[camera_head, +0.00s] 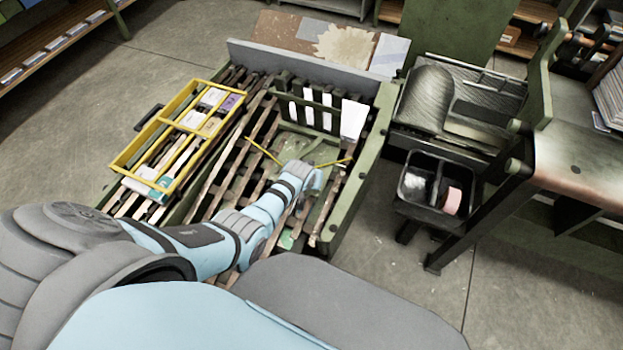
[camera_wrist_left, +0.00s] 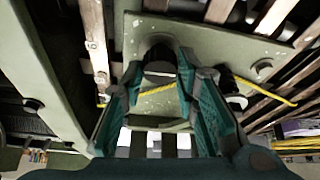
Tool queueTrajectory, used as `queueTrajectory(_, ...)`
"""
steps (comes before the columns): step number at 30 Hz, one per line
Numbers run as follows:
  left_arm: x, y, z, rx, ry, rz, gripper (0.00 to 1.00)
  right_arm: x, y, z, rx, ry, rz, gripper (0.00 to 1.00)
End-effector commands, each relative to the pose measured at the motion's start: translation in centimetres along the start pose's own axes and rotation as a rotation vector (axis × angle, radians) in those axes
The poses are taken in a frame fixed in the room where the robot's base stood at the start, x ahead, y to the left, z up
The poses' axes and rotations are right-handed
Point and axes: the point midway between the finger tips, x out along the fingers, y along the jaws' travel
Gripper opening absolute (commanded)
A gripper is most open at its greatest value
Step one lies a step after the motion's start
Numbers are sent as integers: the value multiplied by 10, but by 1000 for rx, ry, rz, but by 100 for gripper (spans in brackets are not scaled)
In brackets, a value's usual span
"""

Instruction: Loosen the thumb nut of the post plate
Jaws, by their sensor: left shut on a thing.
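The post plate, a pale green worn plate (camera_wrist_left: 225,48), lies on the wooden slats in the left wrist view. A dark round thumb nut (camera_wrist_left: 159,68) stands on it, between the teal fingers of my left gripper (camera_wrist_left: 160,82). The fingers are shut on the nut from both sides and hide part of it. In the head view my left gripper (camera_head: 312,176) reaches down over the post plate (camera_head: 296,148), and the nut is hidden there. My right gripper is in neither view.
Thin yellow rods (camera_head: 263,151) stick out on both sides of the plate. A green side rail (camera_head: 352,180) runs close to the gripper's right. A yellow tray (camera_head: 143,150) lies on the slats at left. White sheets (camera_head: 353,118) stand behind. A black bin (camera_head: 418,205) is at right.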

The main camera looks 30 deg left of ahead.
Motion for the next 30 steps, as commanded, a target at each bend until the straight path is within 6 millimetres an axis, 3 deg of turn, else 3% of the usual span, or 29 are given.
queueTrajectory(2, 0, 0, -1, -1, 3, 1, 0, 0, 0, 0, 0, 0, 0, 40)
queueTrajectory(3, 0, 0, -1, -1, 2, 1, 29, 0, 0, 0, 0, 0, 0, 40)
queueTrajectory(7, 0, 0, -1, 0, 2, 1, 48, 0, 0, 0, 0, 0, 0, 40)
queueTrajectory(20, -8, 0, 0, 0, 2, 0, 48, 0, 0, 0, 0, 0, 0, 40)
queueTrajectory(23, -23, 0, 0, 0, 3, 1, 48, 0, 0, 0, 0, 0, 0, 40)
queueTrajectory(30, -82, 0, 1, 0, 1, 2, 48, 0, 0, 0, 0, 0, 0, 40)
